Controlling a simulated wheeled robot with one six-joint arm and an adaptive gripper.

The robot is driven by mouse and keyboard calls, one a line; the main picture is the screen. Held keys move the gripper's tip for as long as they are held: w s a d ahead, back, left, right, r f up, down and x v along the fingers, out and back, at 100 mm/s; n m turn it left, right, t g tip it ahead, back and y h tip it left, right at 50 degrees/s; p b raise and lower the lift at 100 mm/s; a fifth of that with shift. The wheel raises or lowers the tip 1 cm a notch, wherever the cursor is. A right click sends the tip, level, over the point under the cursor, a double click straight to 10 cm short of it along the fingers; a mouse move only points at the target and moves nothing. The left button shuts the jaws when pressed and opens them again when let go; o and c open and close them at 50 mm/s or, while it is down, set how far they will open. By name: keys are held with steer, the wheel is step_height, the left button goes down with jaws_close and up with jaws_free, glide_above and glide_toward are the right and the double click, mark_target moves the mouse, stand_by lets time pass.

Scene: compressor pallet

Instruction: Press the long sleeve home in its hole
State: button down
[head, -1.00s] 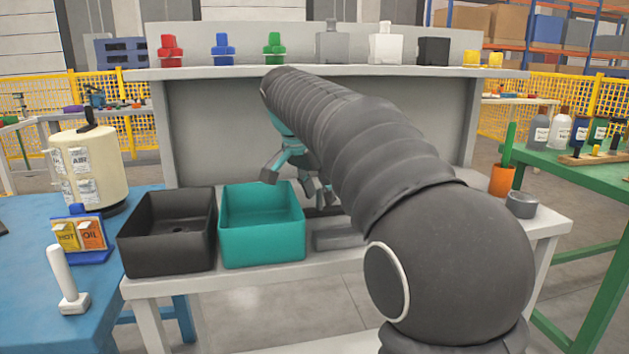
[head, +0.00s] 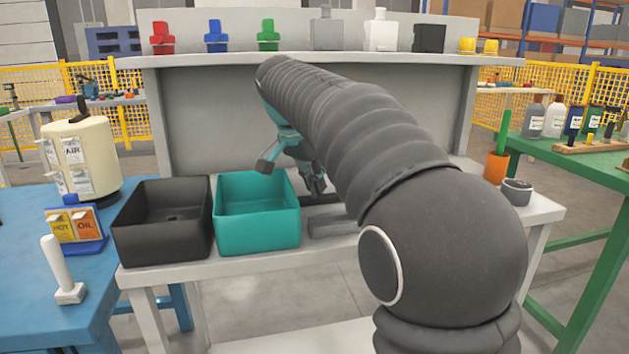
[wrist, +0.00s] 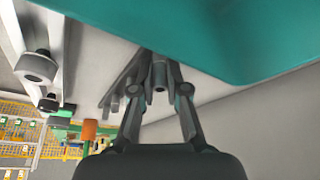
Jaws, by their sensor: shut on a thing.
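My gripper (head: 292,176) hangs low behind the teal bin (head: 257,240), partly covered by my arm in the head view. In the wrist view my gripper (wrist: 159,85) has both fingers closed in on a short-looking dark grey tube with an open end, which I take for the long sleeve (wrist: 159,72). The sleeve is seen nearly end-on, so its length and depth in any hole cannot be told. The hole itself is hidden. A grey slotted or stepped part (wrist: 124,82) lies beside the sleeve in the wrist view.
A black bin (head: 163,250) stands left of the teal bin. A grey block (head: 330,225) lies right of it, partly behind my arm. An orange pot (head: 496,167) and grey cup (head: 517,191) stand on the bench's right. A shelf (head: 300,58) with colored parts overhangs the back.

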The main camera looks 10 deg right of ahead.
steer(key=shift+r, duration=0.2)
stand_by(0.3)
steer(key=shift+r+p, duration=1.75)
steer(key=shift+r, duration=1.1)
